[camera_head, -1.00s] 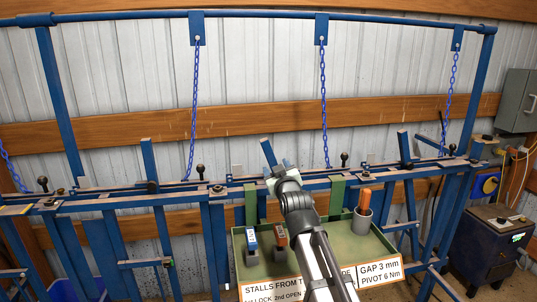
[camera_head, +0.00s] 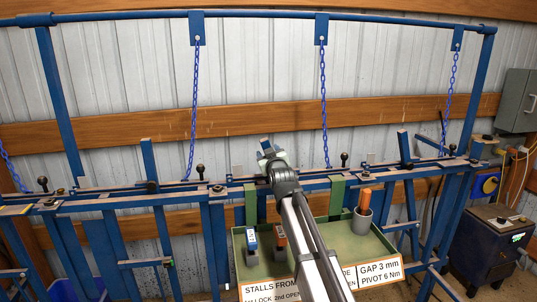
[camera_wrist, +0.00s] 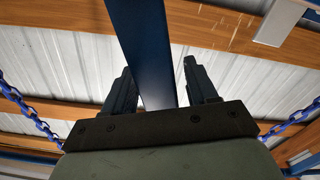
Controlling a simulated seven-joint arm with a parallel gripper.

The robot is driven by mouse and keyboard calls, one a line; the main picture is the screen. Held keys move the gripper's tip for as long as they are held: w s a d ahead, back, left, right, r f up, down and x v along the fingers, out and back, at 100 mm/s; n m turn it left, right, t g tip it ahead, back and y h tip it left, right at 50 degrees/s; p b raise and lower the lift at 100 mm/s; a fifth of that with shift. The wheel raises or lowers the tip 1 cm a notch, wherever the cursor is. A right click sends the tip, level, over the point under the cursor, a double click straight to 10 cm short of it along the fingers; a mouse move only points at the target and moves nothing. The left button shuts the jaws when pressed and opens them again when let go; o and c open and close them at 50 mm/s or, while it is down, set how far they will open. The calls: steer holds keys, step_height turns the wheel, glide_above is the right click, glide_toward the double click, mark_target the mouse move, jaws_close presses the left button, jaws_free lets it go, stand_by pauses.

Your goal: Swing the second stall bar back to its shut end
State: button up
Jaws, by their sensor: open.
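A blue stall bar (camera_head: 265,143) rises near the middle of the head rail, its top showing just beyond my gripper (camera_head: 271,156). My gripper's jaws are apart. In the wrist view, the blue bar (camera_wrist: 143,45) runs between the two fingers (camera_wrist: 158,88), with a gap on the right; contact on the left is unclear. The bar's lower part is hidden behind my gripper and wrist. Other blue bars stand at the left (camera_head: 148,163) and right (camera_head: 405,147) of the rail. Which one counts as second is unclear, as my arm covers part of the sign (camera_head: 272,287).
Blue chains hang from the top pipe on both sides of my gripper, one on the left (camera_head: 193,110) and one on the right (camera_head: 323,105). Black-knobbed levers (camera_head: 200,171) stand along the rail. A green tray (camera_head: 335,242) with tools and a grey cup (camera_head: 362,220) sits below.

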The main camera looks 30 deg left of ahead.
steer(key=shift+w+a, duration=0.1)
steer(key=shift+a, duration=0.05)
steer(key=shift+c, duration=0.2)
jaws_close()
stand_by(0.3)
